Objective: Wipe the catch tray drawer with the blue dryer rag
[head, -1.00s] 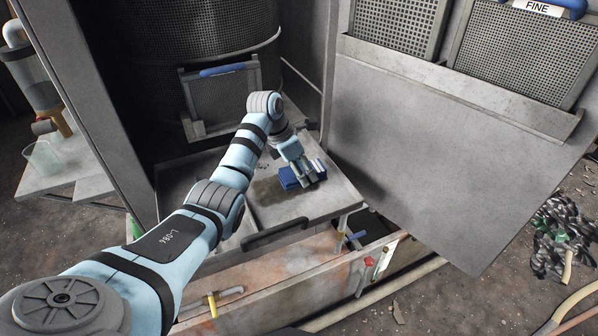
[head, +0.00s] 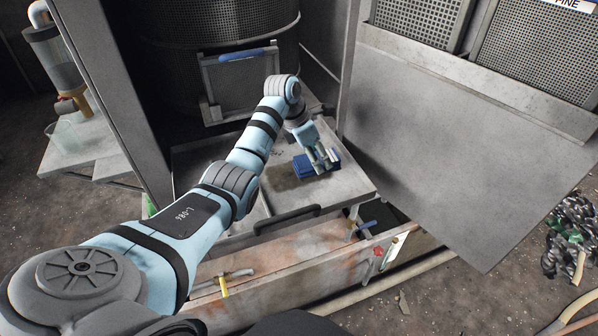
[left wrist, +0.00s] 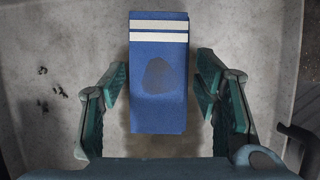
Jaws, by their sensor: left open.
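The blue dryer rag (head: 304,166) is a folded block lying on the catch tray drawer (head: 345,186). In the left wrist view the rag (left wrist: 158,75) has two white stripes at its far end and a dark damp patch in its middle. My left gripper (head: 325,164) is open over the rag. In the left wrist view its fingers (left wrist: 160,88) stand on either side of the rag, with gaps showing between them and it. The drawer's surface (left wrist: 235,40) shows a brownish stain around the rag and a few dark specks at left. My right gripper is not in view.
A dark handle (head: 287,219) runs along the drawer's front edge. A large grey panel (head: 430,150) hangs to the right. A rusty trough (head: 270,265) lies below the drawer. A clear cup (head: 62,137) stands on a side table at left.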

